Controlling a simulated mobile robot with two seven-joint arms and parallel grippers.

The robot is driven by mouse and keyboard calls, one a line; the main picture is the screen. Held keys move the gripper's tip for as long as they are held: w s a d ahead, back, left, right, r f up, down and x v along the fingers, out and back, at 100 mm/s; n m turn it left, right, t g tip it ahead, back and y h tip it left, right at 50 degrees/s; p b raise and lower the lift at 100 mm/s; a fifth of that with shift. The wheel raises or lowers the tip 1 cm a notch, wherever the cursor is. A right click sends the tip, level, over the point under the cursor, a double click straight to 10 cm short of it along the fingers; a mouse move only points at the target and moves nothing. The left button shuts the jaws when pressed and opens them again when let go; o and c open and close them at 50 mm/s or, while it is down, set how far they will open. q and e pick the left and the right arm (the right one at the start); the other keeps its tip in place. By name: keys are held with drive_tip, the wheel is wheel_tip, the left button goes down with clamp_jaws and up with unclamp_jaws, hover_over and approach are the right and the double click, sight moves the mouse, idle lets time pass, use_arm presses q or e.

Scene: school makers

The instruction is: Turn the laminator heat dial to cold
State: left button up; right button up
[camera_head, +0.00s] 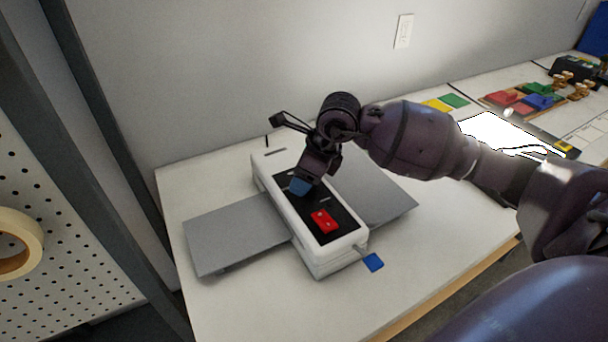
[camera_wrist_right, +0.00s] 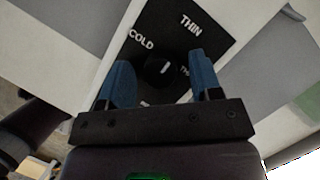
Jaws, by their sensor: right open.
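The laminator (camera_head: 312,262) is a white box with a black top panel and grey trays on both sides, lying on the white table. Its heat dial (camera_wrist_right: 161,70) is a black knob with a short white mark, on the black panel in the right wrist view. The labels COLD (camera_wrist_right: 142,38) and THIN (camera_wrist_right: 191,24) are beside it; another label is partly hidden by a finger. My right gripper (camera_head: 301,186) is over the panel, with its blue fingers (camera_wrist_right: 160,80) open on either side of the dial. Contact cannot be told. In the head view the gripper hides the dial. My left gripper is not seen.
A red rocker switch (camera_head: 323,221) is on the panel's near end. A blue tab (camera_head: 373,262) sticks out beside the laminator. Colored blocks (camera_head: 520,101) and a lit white panel (camera_head: 500,135) are farther right. A pegboard with a tape roll (camera_head: 18,243) stands left.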

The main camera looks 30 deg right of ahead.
drive_tip(key=c, duration=0.9)
